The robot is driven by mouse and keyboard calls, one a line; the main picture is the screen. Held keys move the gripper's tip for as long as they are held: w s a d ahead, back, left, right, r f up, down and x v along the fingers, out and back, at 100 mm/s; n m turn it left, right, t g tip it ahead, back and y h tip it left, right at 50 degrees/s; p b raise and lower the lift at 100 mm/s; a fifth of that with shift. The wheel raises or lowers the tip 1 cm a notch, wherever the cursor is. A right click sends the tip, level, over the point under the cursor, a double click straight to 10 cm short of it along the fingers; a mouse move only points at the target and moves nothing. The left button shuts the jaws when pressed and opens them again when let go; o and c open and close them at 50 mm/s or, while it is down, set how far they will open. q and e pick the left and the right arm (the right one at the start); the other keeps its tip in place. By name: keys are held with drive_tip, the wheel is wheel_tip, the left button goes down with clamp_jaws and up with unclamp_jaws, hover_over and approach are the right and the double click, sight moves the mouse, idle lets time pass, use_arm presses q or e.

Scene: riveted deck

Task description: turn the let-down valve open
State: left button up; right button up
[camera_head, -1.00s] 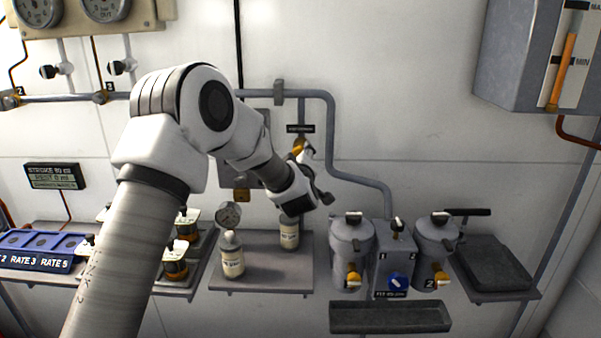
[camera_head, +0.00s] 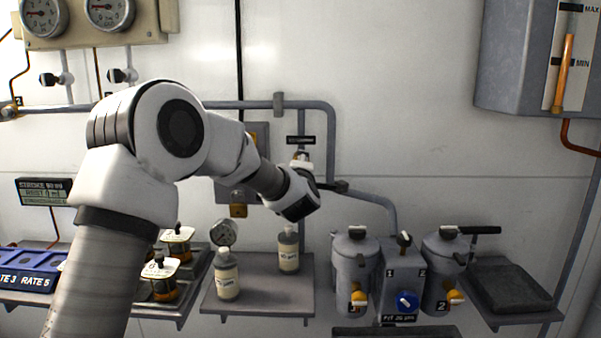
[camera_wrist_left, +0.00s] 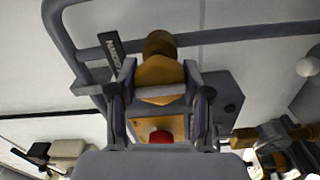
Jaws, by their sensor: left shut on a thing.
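The let-down valve (camera_head: 302,155) sits on the vertical pipe below a small dark label, in the middle of the head view. Its brass-orange part (camera_wrist_left: 160,72) shows large in the left wrist view, with a brown round end above it and the label beside it. My left gripper (camera_wrist_left: 160,92) has a finger on each side of this part and is shut on it. In the head view my left wrist and gripper hide much of the valve. My right gripper is in neither view.
A shelf (camera_head: 258,299) with two bottles (camera_head: 227,275) and a small gauge stands below the wrist. To its right are two grey canisters (camera_head: 355,262) around a switch box (camera_head: 403,277). Grey pipework (camera_head: 333,140) runs along the wall.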

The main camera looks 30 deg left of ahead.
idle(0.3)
use_arm(q)
drive_tip(key=o, duration=1.2)
drive_tip(key=shift+c, duration=0.2)
drive_tip(key=v, duration=1.2)
drive_tip(key=shift+f, duration=0.1)
